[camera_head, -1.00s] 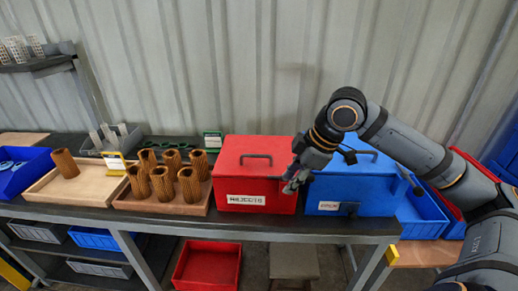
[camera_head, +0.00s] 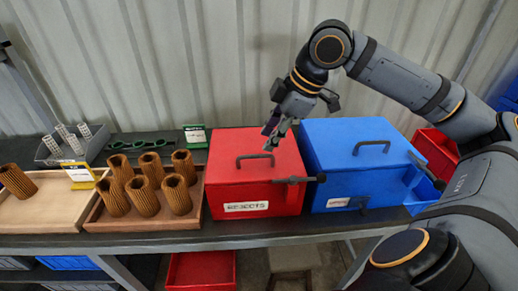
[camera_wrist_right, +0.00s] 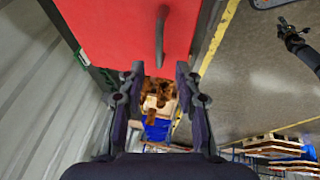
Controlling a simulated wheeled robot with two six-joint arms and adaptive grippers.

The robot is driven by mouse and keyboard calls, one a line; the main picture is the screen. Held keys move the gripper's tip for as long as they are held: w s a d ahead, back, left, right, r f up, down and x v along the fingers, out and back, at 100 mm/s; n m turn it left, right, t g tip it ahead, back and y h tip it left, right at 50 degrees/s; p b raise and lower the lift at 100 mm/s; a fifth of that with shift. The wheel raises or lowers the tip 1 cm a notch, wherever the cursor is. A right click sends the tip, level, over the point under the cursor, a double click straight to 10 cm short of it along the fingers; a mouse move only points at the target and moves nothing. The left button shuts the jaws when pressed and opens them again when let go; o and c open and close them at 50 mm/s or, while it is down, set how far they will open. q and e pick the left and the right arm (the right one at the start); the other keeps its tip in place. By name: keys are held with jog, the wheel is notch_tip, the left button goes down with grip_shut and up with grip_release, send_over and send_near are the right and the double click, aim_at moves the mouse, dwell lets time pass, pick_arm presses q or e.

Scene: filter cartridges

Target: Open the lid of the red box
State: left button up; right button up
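The red box (camera_head: 254,178) stands on the table with its lid shut. A dark arched handle (camera_head: 254,158) is on top of the lid, and it shows in the right wrist view (camera_wrist_right: 160,38) just beyond the fingertips. The front has a white REJECTS label (camera_head: 246,207). My right gripper (camera_head: 272,139) hangs over the lid beside the handle. In the right wrist view its two fingers (camera_wrist_right: 160,72) are apart with nothing between them. A dark gripper-like shape (camera_wrist_right: 291,34) at the right edge there seems to be my left gripper; its fingers are too small to judge.
A blue box (camera_head: 350,165) stands close on the right of the red box. A wooden tray (camera_head: 148,220) with several brown filter cartridges is on the left. A dark bar (camera_head: 298,180) sticks out at the red box's front right. A corrugated wall rises behind.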

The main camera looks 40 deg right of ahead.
aim_at(260, 157)
jog(key=p+x, duration=0.2)
jog(key=x, duration=0.3)
jog(key=shift+w+f+p, duration=0.15)
jog(key=shift+p, duration=0.15)
jog(key=shift+a+f, duration=0.1)
jog(key=shift+f, duration=0.1)
jog(key=shift+w+f, duration=0.1)
jog(key=shift+f, duration=0.05)
jog(key=c, duration=0.7)
pick_arm(q)
jog(key=w+r, duration=0.2)
jog(key=shift+w+r+t, duration=0.3)
jog(key=shift+w+r, duration=0.05)
jog(key=shift+r, duration=0.05)
pick_arm(e)
grip_shut()
pick_arm(q)
jog(key=shift+w, duration=0.1)
